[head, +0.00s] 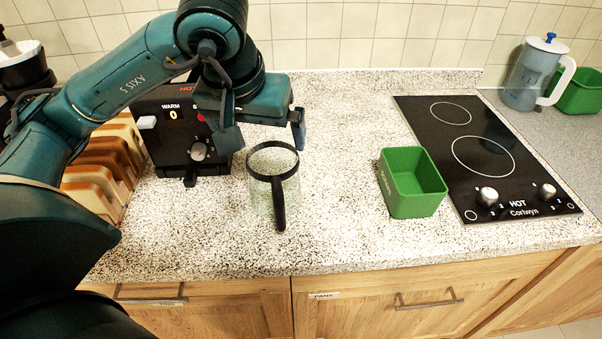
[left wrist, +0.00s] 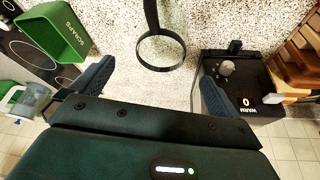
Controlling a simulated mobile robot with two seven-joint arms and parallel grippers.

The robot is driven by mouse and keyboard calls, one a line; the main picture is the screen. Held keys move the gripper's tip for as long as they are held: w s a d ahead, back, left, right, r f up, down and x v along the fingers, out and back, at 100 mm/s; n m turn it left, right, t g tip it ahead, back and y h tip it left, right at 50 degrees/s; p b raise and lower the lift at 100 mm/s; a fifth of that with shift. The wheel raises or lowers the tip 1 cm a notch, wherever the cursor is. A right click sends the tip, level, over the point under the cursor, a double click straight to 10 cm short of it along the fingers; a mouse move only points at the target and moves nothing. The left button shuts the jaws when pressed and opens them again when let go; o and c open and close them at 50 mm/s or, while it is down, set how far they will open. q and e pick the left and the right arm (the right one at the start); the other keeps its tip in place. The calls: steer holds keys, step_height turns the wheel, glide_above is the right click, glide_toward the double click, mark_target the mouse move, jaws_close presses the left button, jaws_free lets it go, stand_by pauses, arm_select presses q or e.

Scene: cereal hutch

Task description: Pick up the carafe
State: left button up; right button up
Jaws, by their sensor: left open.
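The carafe (head: 262,185) is clear glass with a black rim band and a black handle. It stands upright on the speckled counter, its handle facing the front edge. It also shows in the left wrist view (left wrist: 160,52), where the rim is a dark ring and the handle points to the top. My left gripper (head: 262,138) is open and empty, with its fingers spread above and just behind the carafe. In the left wrist view the carafe lies ahead of the gap between the fingers (left wrist: 155,74). I see no contact with it. My right gripper is not in view.
A green box (head: 413,198) and a black hob (head: 480,155) are at right. A lidded jug (head: 532,75) stands far right. Counter between carafe and green box is clear.

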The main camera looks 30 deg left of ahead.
mark_target(272, 166)
arm_select(q)
steer(key=shift+a+p+x, duration=0.15)
steer(key=shift+p+x, duration=0.3)
steer(key=shift+x, duration=2.75)
steer(key=shift+a+p+x, duration=0.15)
steer(key=shift+p+x, duration=0.25)
steer(key=shift+x, duration=2.8)
steer(key=shift+w+r, duration=0.1)
steer(key=shift+w, duration=0.05)
steer(key=shift+c, duration=0.2)
steer(key=c, duration=1.4)
